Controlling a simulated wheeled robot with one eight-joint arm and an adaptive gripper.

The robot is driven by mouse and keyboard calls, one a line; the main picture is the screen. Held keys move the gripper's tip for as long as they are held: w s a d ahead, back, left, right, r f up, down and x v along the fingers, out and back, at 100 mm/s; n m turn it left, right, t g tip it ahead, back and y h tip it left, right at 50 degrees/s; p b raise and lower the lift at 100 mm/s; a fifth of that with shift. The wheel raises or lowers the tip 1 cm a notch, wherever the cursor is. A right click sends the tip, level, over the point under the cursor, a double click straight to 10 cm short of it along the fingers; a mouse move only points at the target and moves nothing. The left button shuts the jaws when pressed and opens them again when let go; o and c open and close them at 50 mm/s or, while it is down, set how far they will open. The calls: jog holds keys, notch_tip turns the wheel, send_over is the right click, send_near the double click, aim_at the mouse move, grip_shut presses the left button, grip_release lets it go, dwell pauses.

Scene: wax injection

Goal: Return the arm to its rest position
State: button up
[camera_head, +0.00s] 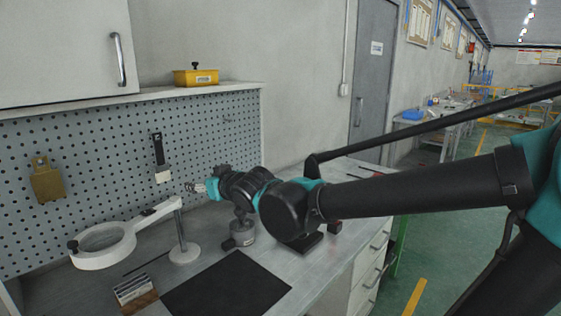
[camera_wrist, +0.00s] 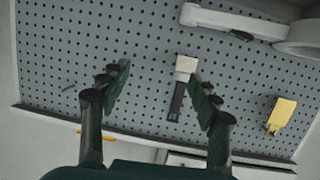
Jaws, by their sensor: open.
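My arm reaches from the right over the workbench in the head view, and my gripper (camera_head: 194,187) is at its far end, pointing left in front of the pegboard (camera_head: 95,150). In the wrist view my gripper (camera_wrist: 160,85) is open, with its two fingers wide apart and nothing between them touching. A black-handled tool with a pale head (camera_wrist: 178,95) hangs on the pegboard beyond the fingers; it also shows in the head view (camera_head: 159,160).
A white ring magnifier lamp (camera_head: 105,258) stands left of my gripper, near it. A yellow box (camera_head: 196,77) sits on the shelf above. A brass-coloured piece (camera_head: 47,182) hangs on the pegboard. A black mat (camera_head: 226,286) lies on the bench. The floor at right is open.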

jog(key=w+d+f+m+h, duration=0.25)
jog(key=d+f, duration=0.25)
jog(key=d, duration=0.3)
jog(key=w+d+f+m+h, duration=0.1)
jog(key=w+d+f+h, duration=0.2)
jog(key=d, duration=0.4)
jog(key=s+d+f+m+g+h, duration=0.1)
jog(key=s+d+f, duration=0.1)
jog(key=d+f, duration=0.3)
jog(key=s+d+f+m+g+h, duration=0.1)
jog(key=s+d+f+h, duration=0.1)
jog(key=d+f, duration=0.3)
jog(key=s+d+f+m+g+h, duration=0.1)
jog(key=d+f, duration=0.4)
jog(key=d, duration=0.7)
jog(key=shift+s+m, duration=0.35)
jog(key=shift+s, duration=0.2)
jog(key=s+d+f+m+g+h, duration=0.1)
jog(key=s+d+f+m+g, duration=0.1)
jog(key=s+d+f, duration=0.5)
jog(key=s+g, duration=0.1)
jog(key=s, duration=0.2)
jog(key=shift+d, duration=0.3)
jog(key=shift+w, duration=0.1)
